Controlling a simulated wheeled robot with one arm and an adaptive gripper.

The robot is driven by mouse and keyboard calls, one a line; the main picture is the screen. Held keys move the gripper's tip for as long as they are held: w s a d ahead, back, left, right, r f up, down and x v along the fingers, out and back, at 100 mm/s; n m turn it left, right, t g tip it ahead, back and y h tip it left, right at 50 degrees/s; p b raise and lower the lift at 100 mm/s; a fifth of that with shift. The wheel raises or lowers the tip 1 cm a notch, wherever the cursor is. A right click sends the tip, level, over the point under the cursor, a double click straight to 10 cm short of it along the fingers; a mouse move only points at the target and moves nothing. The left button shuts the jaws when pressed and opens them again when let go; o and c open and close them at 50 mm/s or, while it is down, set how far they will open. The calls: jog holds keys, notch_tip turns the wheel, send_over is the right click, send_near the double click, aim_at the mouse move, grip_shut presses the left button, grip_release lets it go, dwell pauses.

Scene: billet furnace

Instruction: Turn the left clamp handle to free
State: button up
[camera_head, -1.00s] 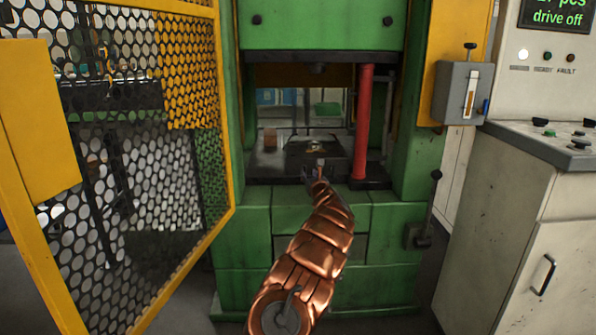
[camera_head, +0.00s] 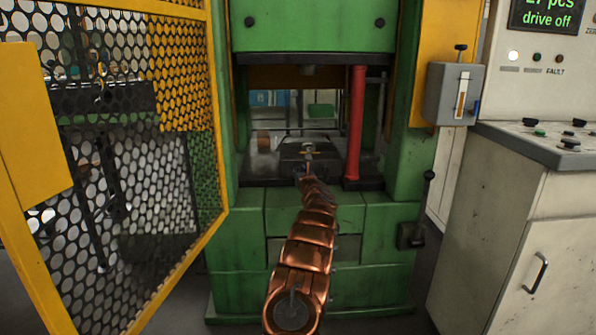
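The green press (camera_head: 235,230) stands ahead, its work opening facing me. Inside, a dark die block (camera_head: 290,150) sits on the black bed. My copper-coloured arm reaches up from the bottom of the picture into the opening. My gripper (camera_head: 308,163) is at its far end, small, at the front of the die block. A small yellowish piece (camera_head: 310,152) shows just beyond it. I cannot make out the left clamp handle, whether the gripper touches anything, or whether its fingers are open.
A red column (camera_head: 355,125) stands at the right of the opening. A yellow mesh guard door (camera_head: 180,265) stands open at the left. A lever (camera_head: 428,190) and a switch box (camera_head: 452,95) are on the right, beside a grey control cabinet (camera_head: 500,215). A brownish cylinder (camera_head: 264,139) sits at the bed's left.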

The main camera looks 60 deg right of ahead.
jog(key=shift+w+d, duration=0.2)
jog(key=shift+w, duration=0.1)
jog(key=shift+c, duration=0.3)
grip_shut()
